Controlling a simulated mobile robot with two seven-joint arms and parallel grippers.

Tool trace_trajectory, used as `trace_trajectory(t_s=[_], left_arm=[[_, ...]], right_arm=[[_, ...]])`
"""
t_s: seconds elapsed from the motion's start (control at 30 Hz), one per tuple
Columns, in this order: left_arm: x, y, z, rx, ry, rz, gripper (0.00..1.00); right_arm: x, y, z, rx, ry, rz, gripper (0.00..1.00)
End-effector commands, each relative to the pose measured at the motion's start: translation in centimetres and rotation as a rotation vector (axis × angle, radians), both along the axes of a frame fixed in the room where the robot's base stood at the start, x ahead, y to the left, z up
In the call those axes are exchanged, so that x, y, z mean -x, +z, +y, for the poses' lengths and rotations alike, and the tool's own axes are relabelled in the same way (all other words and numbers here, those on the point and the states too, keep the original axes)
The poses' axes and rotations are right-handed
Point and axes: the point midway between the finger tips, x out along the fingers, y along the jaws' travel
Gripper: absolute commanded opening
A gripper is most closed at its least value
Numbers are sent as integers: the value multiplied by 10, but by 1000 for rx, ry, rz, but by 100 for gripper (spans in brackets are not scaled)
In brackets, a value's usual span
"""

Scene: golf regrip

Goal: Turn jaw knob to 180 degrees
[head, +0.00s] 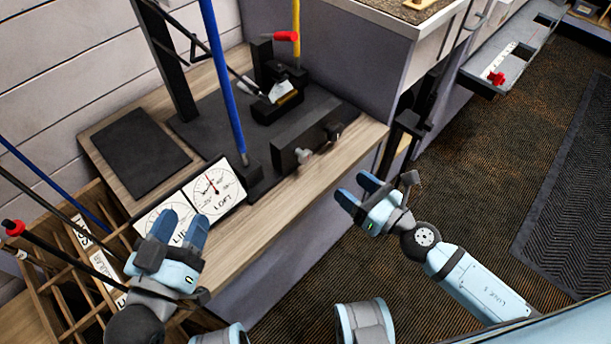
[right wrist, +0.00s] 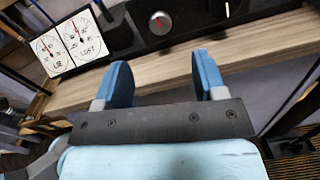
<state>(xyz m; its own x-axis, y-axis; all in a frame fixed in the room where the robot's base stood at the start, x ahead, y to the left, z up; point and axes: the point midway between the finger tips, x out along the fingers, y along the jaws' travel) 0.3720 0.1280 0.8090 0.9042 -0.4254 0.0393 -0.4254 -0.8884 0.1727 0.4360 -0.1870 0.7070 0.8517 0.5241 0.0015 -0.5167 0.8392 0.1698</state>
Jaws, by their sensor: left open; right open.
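A dark block on the bench's front edge carries two round knobs. One knob (head: 303,155) has a pale, reddish face, and the right wrist view shows it with a red mark (right wrist: 160,22). The other knob (head: 333,131) is dark, and the right wrist view shows a white line on it (right wrist: 228,9). No label tells which is the jaw knob. My right gripper (head: 358,190) is open and empty, in front of the bench, apart from both knobs; its fingers also show in the right wrist view (right wrist: 162,75). My left gripper (head: 180,232) is open near the dials.
A LOFT dial (head: 215,190) and a partly hidden LIE dial (head: 165,215) stand left of the block. A clamp with a red handle (head: 285,37) holds a club behind it. Blue shaft (head: 222,80) rises nearby. A wooden club rack (head: 60,265) is at left.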

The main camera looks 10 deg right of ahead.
Motion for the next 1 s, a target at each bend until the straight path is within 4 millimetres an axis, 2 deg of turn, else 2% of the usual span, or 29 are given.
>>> trace_trajectory(t_s=[0.03, 0.27, 0.37, 0.7, 0.9, 1.0], left_arm=[[1, -7, -1, 9, -4, -12, 52], [2, -8, 0, 1, -2, 4, 52], [2, -17, 4, -32, 10, 57, 52], [8, -55, 20, -134, 42, 219, 52], [9, -63, 23, -150, 46, 247, 52], [10, -64, 23, -154, 46, 251, 52]], right_arm=[[-1, -12, 1, 55, 14, -35, 64], [-10, -11, 8, 151, 34, -95, 64], [-23, -8, 16, 147, 33, -95, 64], [-83, -10, 56, 143, 33, -92, 64], [-107, -12, 72, 145, 33, -92, 64], [-113, -13, 77, 145, 34, -91, 64]])
